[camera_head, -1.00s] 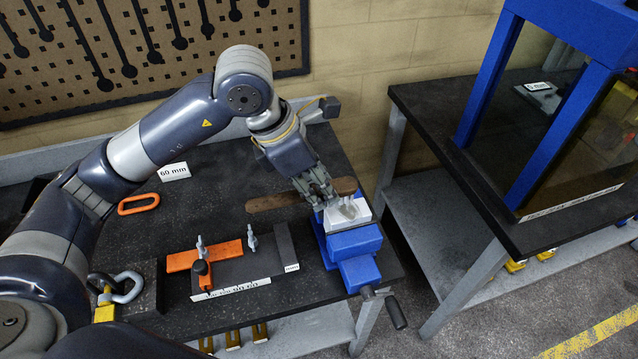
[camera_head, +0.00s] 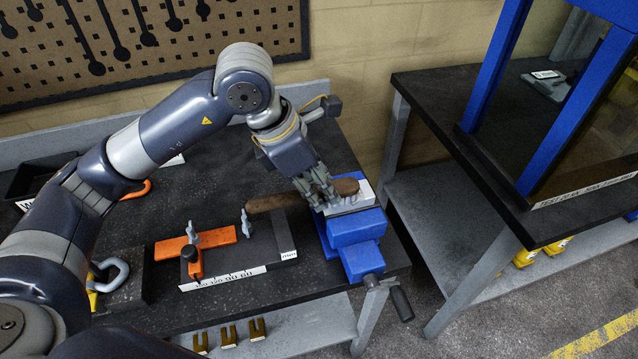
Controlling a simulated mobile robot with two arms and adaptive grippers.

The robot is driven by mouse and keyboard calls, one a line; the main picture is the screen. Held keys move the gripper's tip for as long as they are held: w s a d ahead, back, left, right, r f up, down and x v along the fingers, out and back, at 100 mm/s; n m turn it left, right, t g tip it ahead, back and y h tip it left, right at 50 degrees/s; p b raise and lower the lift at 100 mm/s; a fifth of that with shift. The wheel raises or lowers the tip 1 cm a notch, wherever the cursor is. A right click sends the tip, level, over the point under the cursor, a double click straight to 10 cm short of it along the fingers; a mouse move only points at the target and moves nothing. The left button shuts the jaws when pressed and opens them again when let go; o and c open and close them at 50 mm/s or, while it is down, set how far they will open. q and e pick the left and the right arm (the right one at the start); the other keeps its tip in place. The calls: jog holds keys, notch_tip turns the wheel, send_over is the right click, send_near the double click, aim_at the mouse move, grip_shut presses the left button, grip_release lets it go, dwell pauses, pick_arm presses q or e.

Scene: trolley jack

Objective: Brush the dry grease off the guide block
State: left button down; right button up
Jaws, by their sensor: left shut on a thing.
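My left gripper (camera_head: 322,197) is shut on a brush with a long brown wooden handle (camera_head: 270,203). The handle sticks out to the left of the fingers, and the brush's rounded brown end (camera_head: 346,187) shows to their right. The pale guide block (camera_head: 362,198) sits on top of the blue vise (camera_head: 355,228) at the right end of the bench. The brush and fingers are over the block and cover much of its top. I cannot tell whether the bristles touch it, and no grease can be made out. My right gripper is not in view.
A dark plate with an orange bar (camera_head: 220,239), upright clamps and a white scale (camera_head: 222,279) lies left of the vise. The vise's crank handle (camera_head: 401,304) juts past the front edge. A second bench with a blue frame (camera_head: 494,70) stands right, across a gap.

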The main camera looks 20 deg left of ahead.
pick_arm(q)
jog(key=shift+r, duration=0.1)
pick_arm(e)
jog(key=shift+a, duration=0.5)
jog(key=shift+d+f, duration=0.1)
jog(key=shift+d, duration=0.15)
pick_arm(q)
jog(key=shift+f+b, duration=0.3)
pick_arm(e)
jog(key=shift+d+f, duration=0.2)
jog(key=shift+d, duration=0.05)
pick_arm(q)
jog(key=shift+f+b, duration=0.35)
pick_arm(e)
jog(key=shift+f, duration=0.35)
pick_arm(q)
jog(key=shift+s+d, duration=0.1)
jog(key=shift+s+d+b, duration=0.25)
jog(key=shift+s+b, duration=0.05)
jog(key=shift+s, duration=0.05)
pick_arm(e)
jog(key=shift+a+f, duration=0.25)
